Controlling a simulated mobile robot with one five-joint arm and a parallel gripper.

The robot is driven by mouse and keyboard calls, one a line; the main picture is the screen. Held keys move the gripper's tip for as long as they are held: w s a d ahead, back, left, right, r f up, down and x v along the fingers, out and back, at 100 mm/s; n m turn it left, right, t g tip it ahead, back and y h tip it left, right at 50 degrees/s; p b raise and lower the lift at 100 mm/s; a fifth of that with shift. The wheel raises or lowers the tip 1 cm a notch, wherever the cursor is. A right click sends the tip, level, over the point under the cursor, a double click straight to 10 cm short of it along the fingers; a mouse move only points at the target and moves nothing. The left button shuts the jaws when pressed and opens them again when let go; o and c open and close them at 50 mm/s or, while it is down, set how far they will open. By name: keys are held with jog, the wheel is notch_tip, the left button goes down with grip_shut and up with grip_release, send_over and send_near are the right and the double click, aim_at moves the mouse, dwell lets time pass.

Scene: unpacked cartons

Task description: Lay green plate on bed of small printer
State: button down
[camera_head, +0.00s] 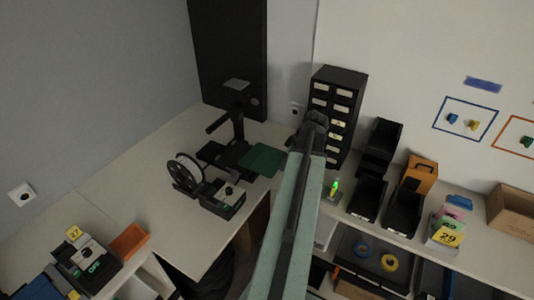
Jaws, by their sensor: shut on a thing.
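A flat dark green plate (262,160) is at the right side of the small black printer (238,128), level or nearly so. The printer stands on the corner table, with an upright column and a dark bed (232,156). The plate's left edge appears to overlap or adjoin the bed in the picture; I cannot tell if they touch. My gripper (290,143) is at the plate's right corner, shut on it, and mostly hidden by my arm.
A black drawer cabinet (337,105) is behind my arm. Black bins (368,197) and an orange box (419,175) are on the right bench. The front left table is partly clear.

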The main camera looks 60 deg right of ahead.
aim_at(262, 156)
jog(key=w, duration=0.6)
jog(key=w+d, duration=0.1)
jog(key=w, duration=0.2)
jog(key=shift+w+d+f, duration=0.1)
jog(key=shift+w+f, duration=0.1)
jog(key=shift+w, duration=0.1)
jog(key=shift+w+f+b, duration=0.5)
jog(key=shift+f+b, duration=0.15)
jog(key=shift+b, duration=0.1)
jog(key=shift+w+f+b, duration=0.45)
jog(key=shift+f+b, duration=0.2)
jog(key=shift+b, duration=0.05)
jog(key=shift+w+f, duration=0.15)
jog(key=shift+w, duration=0.1)
jog(key=shift+f+b, duration=1.1)
jog(key=shift+b, duration=0.2)
jog(key=c, duration=1)
grip_release()
jog(key=shift+r, duration=0.1)
jog(key=shift+o, duration=0.2)
